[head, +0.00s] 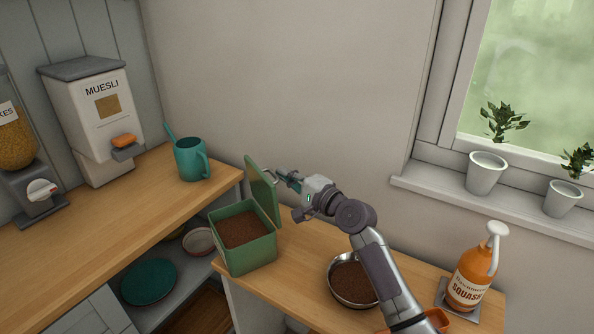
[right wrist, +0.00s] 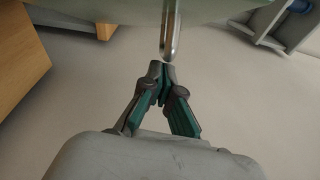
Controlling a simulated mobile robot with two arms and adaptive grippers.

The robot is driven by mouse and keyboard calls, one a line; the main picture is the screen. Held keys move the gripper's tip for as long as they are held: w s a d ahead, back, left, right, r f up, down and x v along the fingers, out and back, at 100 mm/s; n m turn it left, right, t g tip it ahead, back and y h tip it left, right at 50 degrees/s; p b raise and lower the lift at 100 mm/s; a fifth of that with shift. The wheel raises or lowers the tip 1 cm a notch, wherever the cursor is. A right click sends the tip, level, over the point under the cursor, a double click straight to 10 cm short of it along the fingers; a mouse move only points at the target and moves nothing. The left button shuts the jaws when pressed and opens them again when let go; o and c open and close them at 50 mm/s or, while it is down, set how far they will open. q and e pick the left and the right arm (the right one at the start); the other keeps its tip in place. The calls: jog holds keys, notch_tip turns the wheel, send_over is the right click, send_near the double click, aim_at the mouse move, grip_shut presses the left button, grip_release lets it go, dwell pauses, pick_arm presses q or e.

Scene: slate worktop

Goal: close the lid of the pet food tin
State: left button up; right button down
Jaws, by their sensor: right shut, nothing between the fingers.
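The green pet food tin (head: 247,254) stands on the wooden worktop, full of brown food. Its lid (head: 262,190) is open and stands nearly upright on the tin's right side. My right gripper (head: 284,178) is just right of the lid, near its upper part, with fingers shut and empty. In the right wrist view the shut fingertips (right wrist: 160,72) are just below a metal loop (right wrist: 171,32), with a green surface, seemingly the lid (right wrist: 110,8), above it. I cannot tell whether the fingertips touch the loop. My left gripper is not in view.
A metal bowl of brown food (head: 349,283) stands right of the tin, under my right arm. An orange squash bottle (head: 470,276) is further right. A teal jug (head: 190,160) and a muesli dispenser (head: 95,120) stand on the left counter.

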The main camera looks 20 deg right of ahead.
aim_at(262, 180)
jog(key=shift+a+f, duration=0.1)
dwell(0.3)
jog(key=a+n+p, duration=0.2)
jog(key=p, duration=0.1)
jog(key=s+a+r+n+p, duration=0.1)
jog(key=a+n+p, duration=0.1)
jog(key=p, duration=0.1)
jog(key=a+r+n+g+p, duration=0.1)
jog(key=a+n+p, duration=0.1)
jog(key=a+p, duration=0.1)
jog(key=shift+s+n+h+p, duration=0.2)
jog(key=shift+n+h+p, duration=0.15)
jog(key=shift+p, duration=0.25)
jog(key=s+a+f+n+h+p, duration=0.1)
jog(key=a+f+n+h+p, duration=0.1)
jog(key=a+f+n+p, duration=0.2)
jog(key=shift+s+a+f+n+g+h, duration=0.35)
jog(key=shift+a+f+n, duration=0.6)
jog(key=shift+a+n, duration=0.8)
jog(key=shift+a+f+m, duration=0.1)
jog(key=shift+a+m, duration=0.2)
